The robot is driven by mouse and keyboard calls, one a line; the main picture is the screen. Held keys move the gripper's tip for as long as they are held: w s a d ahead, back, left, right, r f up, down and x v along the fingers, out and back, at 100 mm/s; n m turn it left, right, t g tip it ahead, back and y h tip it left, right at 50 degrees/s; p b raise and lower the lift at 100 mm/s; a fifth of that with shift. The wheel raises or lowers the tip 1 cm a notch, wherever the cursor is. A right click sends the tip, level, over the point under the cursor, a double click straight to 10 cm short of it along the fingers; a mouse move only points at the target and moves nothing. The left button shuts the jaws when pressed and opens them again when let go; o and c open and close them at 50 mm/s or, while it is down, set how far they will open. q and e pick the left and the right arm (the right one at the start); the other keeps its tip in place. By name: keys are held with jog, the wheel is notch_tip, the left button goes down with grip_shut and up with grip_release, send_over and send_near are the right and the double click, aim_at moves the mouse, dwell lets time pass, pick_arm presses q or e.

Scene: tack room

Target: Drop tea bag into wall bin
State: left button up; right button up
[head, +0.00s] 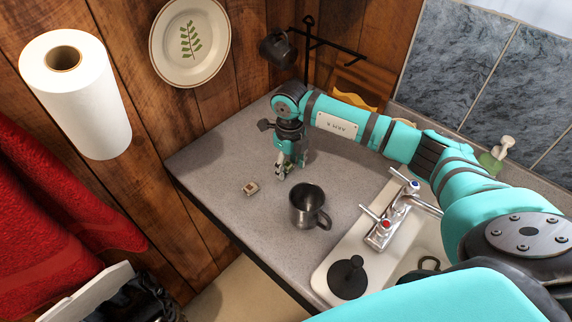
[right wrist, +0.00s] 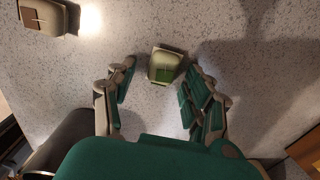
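A small tea bag with a green tag (right wrist: 166,66) lies on the grey counter, between the spread fingertips of my right gripper (right wrist: 160,78), with a gap on the left side and a narrower one on the right. In the head view, this gripper (head: 286,172) points down at the counter. A second similar packet with a brown tag (head: 250,188) lies to its left; it also shows in the right wrist view (right wrist: 42,16). At the lower left of the head view is a black, liner-like opening (head: 140,300) beside a white panel (head: 85,294), perhaps the wall bin. My left gripper is not seen.
A dark metal mug (head: 307,206) stands on the counter (head: 225,160) near the right gripper. A sink with a faucet (head: 383,232) and a black plunger-like stopper (head: 348,277) lies to the right. A paper roll (head: 95,115) and red towel (head: 50,200) hang at left.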

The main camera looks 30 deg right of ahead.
jog(key=c, duration=0.7)
jog(key=shift+r, duration=0.1)
